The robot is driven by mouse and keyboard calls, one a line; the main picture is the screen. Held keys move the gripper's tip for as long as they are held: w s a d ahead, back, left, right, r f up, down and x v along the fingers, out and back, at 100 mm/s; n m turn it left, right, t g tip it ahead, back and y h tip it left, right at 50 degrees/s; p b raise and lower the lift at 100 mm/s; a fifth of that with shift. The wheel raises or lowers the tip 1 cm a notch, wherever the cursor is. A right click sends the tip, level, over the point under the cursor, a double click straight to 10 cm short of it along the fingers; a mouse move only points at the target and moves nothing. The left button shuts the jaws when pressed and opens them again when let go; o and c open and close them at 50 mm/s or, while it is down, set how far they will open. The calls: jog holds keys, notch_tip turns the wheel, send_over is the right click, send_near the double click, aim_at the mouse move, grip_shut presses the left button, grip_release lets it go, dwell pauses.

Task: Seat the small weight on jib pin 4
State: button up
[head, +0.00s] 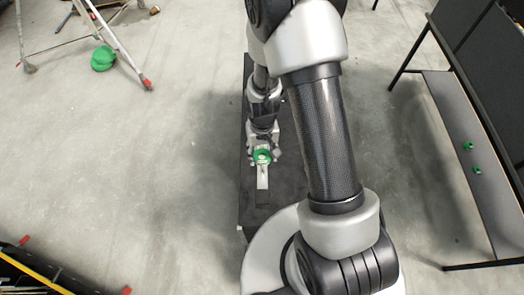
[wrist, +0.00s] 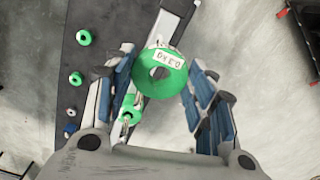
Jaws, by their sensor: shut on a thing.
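My gripper (wrist: 162,78) has blue-padded fingers and is shut on a green ring-shaped weight with a white label (wrist: 160,73). The label appears upside down, and its text is hard to read. In the head view the gripper (head: 262,148) points down over the dark platform, with the green weight (head: 262,156) at its tip. A pale bar, seemingly the jib (head: 262,180), runs below it and also shows in the wrist view (wrist: 165,30). I cannot make out which pin is number 4.
Several small green pieces, such as one at the upper left (wrist: 84,37), show along the dark platform (wrist: 90,15). A ladder (head: 105,35) with a green disc (head: 103,58) stands at left. A low shelf (head: 455,110) with small green pieces is at right.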

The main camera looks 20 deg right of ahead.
aim_at(262, 172)
jog(key=shift+s+f, duration=0.15)
jog(key=shift+f, duration=0.1)
jog(key=shift+w+a+f+b, duration=0.1)
jog(key=shift+w+f+b, duration=0.1)
jog(key=shift+f+b, duration=0.4)
jog(key=shift+s+f, duration=0.15)
jog(key=shift+f, duration=0.55)
jog(key=shift+f+b, duration=0.7)
jog(key=shift+b, duration=0.05)
jog(key=shift+s+f+b, duration=0.2)
jog(key=shift+f+b, duration=4.1)
jog(key=shift+f, duration=0.35)
jog(key=o, duration=1.4)
